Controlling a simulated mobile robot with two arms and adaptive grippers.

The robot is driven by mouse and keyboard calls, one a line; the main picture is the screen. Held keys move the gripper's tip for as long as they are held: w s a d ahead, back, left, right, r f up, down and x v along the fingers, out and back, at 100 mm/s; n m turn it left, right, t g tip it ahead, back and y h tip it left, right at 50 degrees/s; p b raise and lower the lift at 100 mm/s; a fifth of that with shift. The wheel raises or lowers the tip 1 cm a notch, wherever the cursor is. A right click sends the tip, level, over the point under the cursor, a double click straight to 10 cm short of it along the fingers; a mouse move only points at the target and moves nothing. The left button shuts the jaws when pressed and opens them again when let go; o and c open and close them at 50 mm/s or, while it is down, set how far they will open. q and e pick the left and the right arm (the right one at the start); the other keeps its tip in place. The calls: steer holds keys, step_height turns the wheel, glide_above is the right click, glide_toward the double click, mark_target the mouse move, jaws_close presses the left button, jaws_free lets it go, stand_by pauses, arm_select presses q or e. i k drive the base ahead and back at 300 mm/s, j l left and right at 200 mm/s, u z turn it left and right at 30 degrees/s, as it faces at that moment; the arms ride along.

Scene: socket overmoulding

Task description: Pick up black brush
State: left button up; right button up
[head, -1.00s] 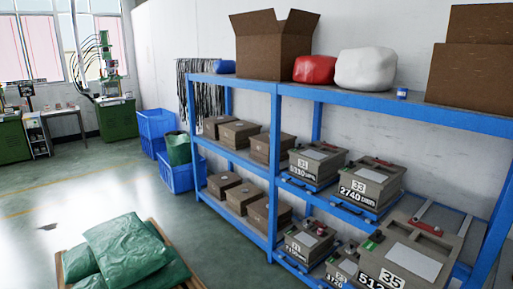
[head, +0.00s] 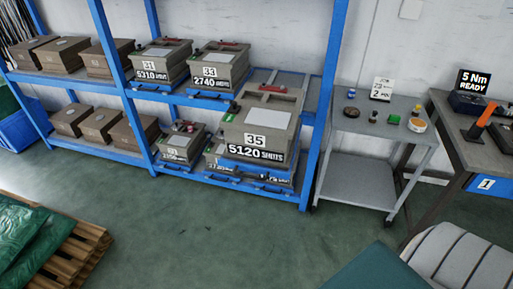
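I cannot pick out a black brush for certain. Several small items stand on the top of a grey cart (head: 345,115) right of the blue rack. One is a small dark piece (head: 373,117) near the middle of the cart top, too small to tell what it is. Neither of my grippers shows in the head view.
A blue rack (head: 310,120) holds brown and grey mould boxes, one marked 35 (head: 262,130). A workbench (head: 465,150) at the right carries an orange-handled tool (head: 483,117). A pallet (head: 80,255) with green sacks stands lower left. Floor before the rack is clear.

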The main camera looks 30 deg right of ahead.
mark_target(373, 118)
steer(key=z, duration=2)
steer(key=i, duration=0.1)
